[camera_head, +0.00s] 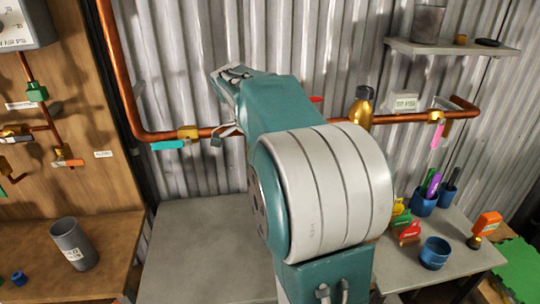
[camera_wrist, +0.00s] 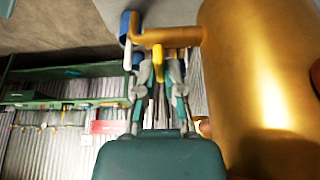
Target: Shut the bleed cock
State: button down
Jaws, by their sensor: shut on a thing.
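In the wrist view my gripper (camera_wrist: 161,75) has its two grey and teal fingers closed in on a slim yellow piece (camera_wrist: 158,72). This piece hangs just below a gold stub (camera_wrist: 170,37), which has a blue and white part at its left end. I cannot tell for certain that it is the bleed cock's handle. In the head view my arm hides most of the gripper; part of it shows by the copper pipe (camera_head: 160,135), right of a brass valve (camera_head: 187,132) with a teal lever (camera_head: 168,145). No label naming the bleed cock is readable.
A large gold cylinder (camera_wrist: 260,85) stands close on the right in the wrist view. Another valve with a pink lever (camera_head: 436,136) is at right. Cups, tags and an orange tool crowd the right bench (camera_head: 390,277).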

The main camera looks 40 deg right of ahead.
jog(key=c, duration=0.8)
grip_release()
jog(key=shift+w+a+f, duration=0.1)
jog(key=shift+o, duration=0.2)
jog(key=v, duration=1.2)
jog(key=shift+a, duration=0.2)
jog(key=shift+f, duration=0.1)
jog(key=s+a+f+n+t+y, duration=0.1)
jog(key=s+a+f+n+t, duration=0.3)
jog(key=s+a+f+n, duration=0.4)
jog(key=s+a+f+n+t+y, duration=0.2)
jog(key=s+a+f+n, duration=0.6)
jog(key=n, duration=0.8)
jog(key=s+a+t, duration=0.1)
jog(key=a+t, duration=0.1)
jog(key=a, duration=0.1)
jog(key=shift+s+a+y, duration=0.2)
jog(key=shift+a+y, duration=0.1)
jog(key=shift+a, duration=0.1)
